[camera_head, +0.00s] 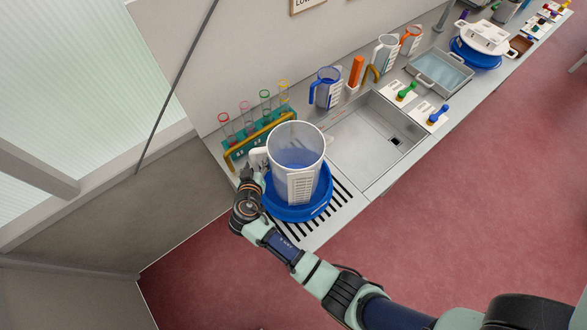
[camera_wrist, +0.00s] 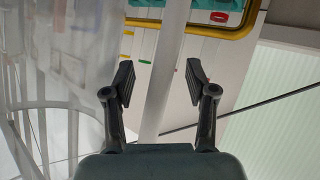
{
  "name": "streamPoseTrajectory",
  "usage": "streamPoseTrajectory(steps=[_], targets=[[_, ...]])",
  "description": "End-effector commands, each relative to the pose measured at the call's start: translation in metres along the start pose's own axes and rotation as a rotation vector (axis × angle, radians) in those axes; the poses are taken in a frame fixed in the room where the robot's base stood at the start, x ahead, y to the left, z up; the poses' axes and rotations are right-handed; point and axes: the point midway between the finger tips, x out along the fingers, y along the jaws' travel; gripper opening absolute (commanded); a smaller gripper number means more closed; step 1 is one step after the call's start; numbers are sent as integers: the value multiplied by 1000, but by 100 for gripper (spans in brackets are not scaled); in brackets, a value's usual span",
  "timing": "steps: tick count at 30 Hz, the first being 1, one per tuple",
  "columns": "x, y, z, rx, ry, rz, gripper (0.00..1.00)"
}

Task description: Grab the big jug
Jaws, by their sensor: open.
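The big jug (camera_head: 297,165) is clear with a white scale panel and holds bluish liquid. It stands upright in a round blue basin (camera_head: 300,212) at the near left end of the counter. Its pale handle (camera_head: 258,157) faces left. My gripper (camera_head: 250,176) is beside the jug on the handle side. In the wrist view my gripper (camera_wrist: 159,75) has its two dark fingers spread. A pale upright bar (camera_wrist: 165,80), which looks like the handle, runs between them with gaps either side. The clear jug wall (camera_wrist: 50,75) fills the left of that view.
A test tube rack (camera_head: 250,138) with a yellow rail stands behind the jug. A sink (camera_head: 375,140) lies to the right, with a smaller blue jug (camera_head: 326,88) behind it. A wall and window are close on the left. Black drain slots (camera_head: 325,215) lie beside the basin.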

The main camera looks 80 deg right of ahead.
Motion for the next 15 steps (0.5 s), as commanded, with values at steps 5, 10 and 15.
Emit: streamPoseTrajectory(steps=[5,10,15], targets=[[0,0,0,0,0,0,42],[0,0,0,-1,0,0,13],[-1,0,0,-1,0,0,0]])
